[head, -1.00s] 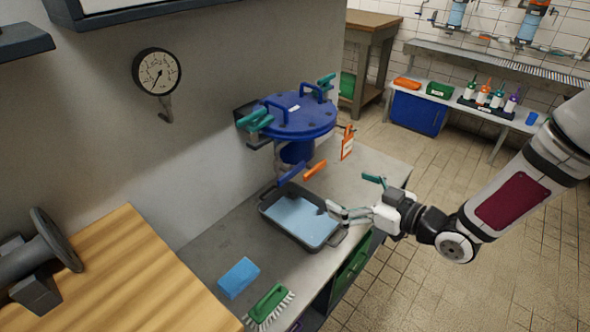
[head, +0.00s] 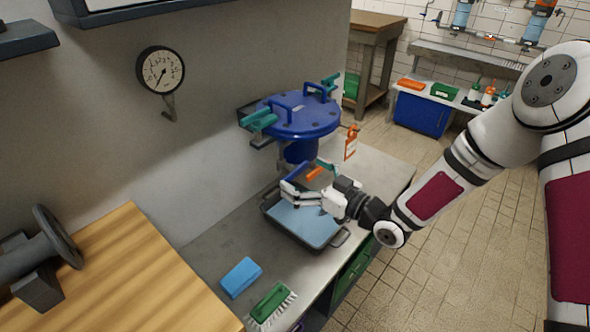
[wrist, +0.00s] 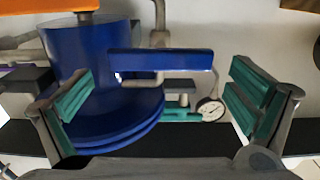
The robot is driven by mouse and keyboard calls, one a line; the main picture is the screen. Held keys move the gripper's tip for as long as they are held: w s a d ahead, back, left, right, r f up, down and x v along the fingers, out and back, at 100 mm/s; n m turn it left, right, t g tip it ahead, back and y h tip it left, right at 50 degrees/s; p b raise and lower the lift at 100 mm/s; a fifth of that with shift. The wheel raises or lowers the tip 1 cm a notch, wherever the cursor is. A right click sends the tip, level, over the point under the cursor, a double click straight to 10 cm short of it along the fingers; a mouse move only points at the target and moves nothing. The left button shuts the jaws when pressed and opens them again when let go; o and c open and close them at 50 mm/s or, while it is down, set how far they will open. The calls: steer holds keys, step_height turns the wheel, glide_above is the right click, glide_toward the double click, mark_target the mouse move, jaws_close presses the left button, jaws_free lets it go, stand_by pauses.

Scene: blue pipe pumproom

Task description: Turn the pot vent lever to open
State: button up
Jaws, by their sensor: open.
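The blue pot (head: 300,118) with its bolted lid is mounted by the wall above the bench. An orange lever bar (head: 315,173) shows below it in the head view, with its end at the top left of the wrist view (wrist: 50,20). A blue lever bar (wrist: 160,61) lies level across the middle of the wrist view; my gripper largely hides it in the head view. I cannot tell which bar is the vent lever. My gripper (head: 304,178) is open below the pot, its teal-padded fingers (wrist: 162,92) on either side of the blue bar's line, not closed on it.
A dark tray (head: 340,240) with a light blue inside lies under my gripper. A blue sponge (head: 241,277) and green brush (head: 271,302) lie nearer on the bench. An orange tag (head: 351,142) hangs right of the pot. A gauge (head: 160,70) is on the wall.

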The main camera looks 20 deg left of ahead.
mark_target(290, 170)
steer(key=shift+x, duration=1.4)
steer(key=shift+c, duration=0.2)
steer(key=c, duration=1)
steer(key=shift+c, duration=0.2)
